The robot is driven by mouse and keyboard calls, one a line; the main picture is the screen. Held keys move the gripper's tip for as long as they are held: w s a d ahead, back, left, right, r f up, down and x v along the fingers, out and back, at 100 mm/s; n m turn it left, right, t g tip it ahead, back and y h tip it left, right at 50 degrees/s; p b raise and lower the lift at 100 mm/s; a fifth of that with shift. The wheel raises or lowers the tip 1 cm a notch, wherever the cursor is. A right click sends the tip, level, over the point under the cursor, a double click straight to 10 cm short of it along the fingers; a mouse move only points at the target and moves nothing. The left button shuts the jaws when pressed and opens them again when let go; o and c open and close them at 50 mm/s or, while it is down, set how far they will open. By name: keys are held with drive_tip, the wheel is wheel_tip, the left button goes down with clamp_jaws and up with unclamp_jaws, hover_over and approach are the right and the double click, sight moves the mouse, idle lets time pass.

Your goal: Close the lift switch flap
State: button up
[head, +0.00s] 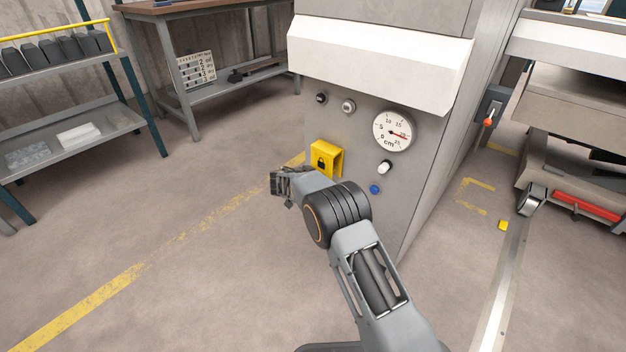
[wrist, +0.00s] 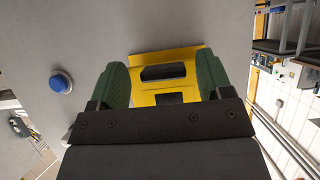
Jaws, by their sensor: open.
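My gripper (head: 279,184) is just below and left of the flap in the head view. In the wrist view my gripper (wrist: 162,72) has its two green fingers apart with nothing held. I cannot tell whether a finger touches the yellow part. The switch behind the flap is not clearly visible.
A blue button (head: 375,189), a white-capped knob (head: 384,167) and a round gauge (head: 393,131) sit right of the flap. Two small knobs are above it. A white ledge (head: 380,65) juts out overhead.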

drive_tip(key=p+v, duration=0.3)
drive_tip(key=v, duration=1)
drive_tip(key=shift+a, duration=0.35)
drive_tip(key=shift+y, duration=0.3)
drive_tip(key=s+d+r+n+g+y+p, duration=0.1)
drive_tip(key=s+d+r+g+p, duration=0.1)
drive_tip(key=s+d+r+p, duration=0.45)
drive_tip(key=s+d+r+n+g+p, duration=0.1)
drive_tip(key=d+r+p, duration=0.45)
drive_tip(key=r, duration=0.75)
drive_tip(key=s+d+r+n+g+y+p, duration=0.15)
drive_tip(key=s+d+r+p, duration=0.25)
drive_tip(key=r+p, duration=0.5)
drive_tip(key=s+d+r+n+y+p, duration=0.2)
drive_tip(key=s+r+p, duration=0.6)
drive_tip(key=s+r, duration=0.1)
drive_tip(key=s+d+r+n+g+y+p, duration=0.1)
drive_tip(key=s+d+r+n+y+p, duration=0.1)
drive_tip(key=s+r+p, duration=0.7)
wheel_tip(320, 180, up, 3)
drive_tip(key=shift+s+d+r+y, duration=0.2)
drive_tip(key=shift+s+d+y, duration=0.35)
drive_tip(key=shift+s+d, duration=0.05)
drive_tip(key=shift+s+r+n+p, duration=0.15)
drive_tip(key=shift+s+n+p, duration=0.25)
drive_tip(key=shift+s+n, duration=0.05)
drive_tip(key=shift+c, duration=0.2)
